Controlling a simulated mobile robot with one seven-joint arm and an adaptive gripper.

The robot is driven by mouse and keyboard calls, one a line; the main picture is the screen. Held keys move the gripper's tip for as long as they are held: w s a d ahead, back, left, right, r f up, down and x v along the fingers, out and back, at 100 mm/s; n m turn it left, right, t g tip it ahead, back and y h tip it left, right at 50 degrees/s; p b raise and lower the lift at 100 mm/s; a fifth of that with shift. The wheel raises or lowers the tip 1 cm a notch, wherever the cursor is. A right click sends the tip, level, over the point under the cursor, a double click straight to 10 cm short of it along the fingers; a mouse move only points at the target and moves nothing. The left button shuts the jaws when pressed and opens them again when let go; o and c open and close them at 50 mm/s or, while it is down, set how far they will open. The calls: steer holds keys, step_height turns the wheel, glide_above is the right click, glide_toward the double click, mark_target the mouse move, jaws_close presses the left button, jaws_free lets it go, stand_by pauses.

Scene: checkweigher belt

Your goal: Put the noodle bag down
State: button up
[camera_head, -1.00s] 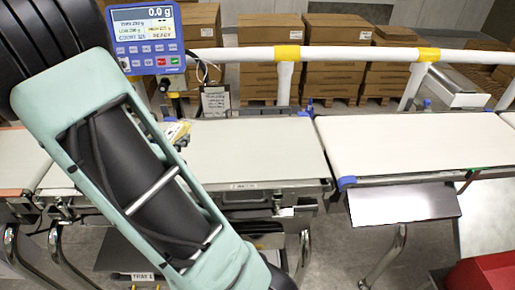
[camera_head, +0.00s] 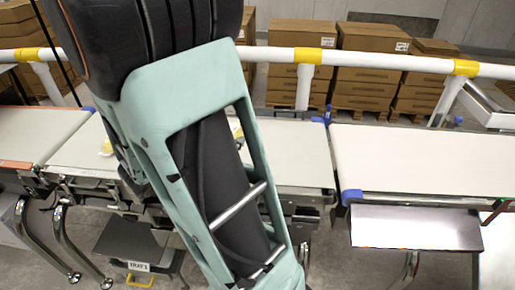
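My teal and black arm covers the middle of the view. My gripper is hidden behind it, so I cannot see its fingers or whether it holds anything. A small yellow patch (camera_head: 107,147) shows on the weigh belt just left of my arm. Another small yellow patch (camera_head: 236,128) shows at my arm's right edge. Either may be part of the noodle bag, but too little shows to tell. The pale weigh belt (camera_head: 300,160) is partly covered by my arm.
A pale outfeed belt (camera_head: 420,160) on the right is empty, with a grey metal plate (camera_head: 415,228) below its front edge. Another belt (camera_head: 35,132) lies at the left. A white and yellow rail (camera_head: 390,60) runs behind, with cardboard boxes (camera_head: 365,75) beyond.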

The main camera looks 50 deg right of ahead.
steer(key=f+x, duration=0.1)
steer(key=x, duration=0.4)
steer(key=a+f+b+x, duration=0.1)
steer(key=x, duration=0.4)
steer(key=f+x, duration=0.1)
steer(key=x, duration=0.5)
steer(key=shift+w+a+b, duration=0.15)
steer(key=shift+w+b, duration=0.05)
steer(key=shift+b, duration=0.2)
steer(key=shift+f, duration=0.35)
steer(key=shift+w+f, duration=0.1)
steer(key=shift+f, duration=1.35)
steer(key=shift+f+b, duration=0.2)
steer(key=shift+b, duration=0.25)
steer(key=o, duration=1.4)
steer(key=shift+r, duration=0.1)
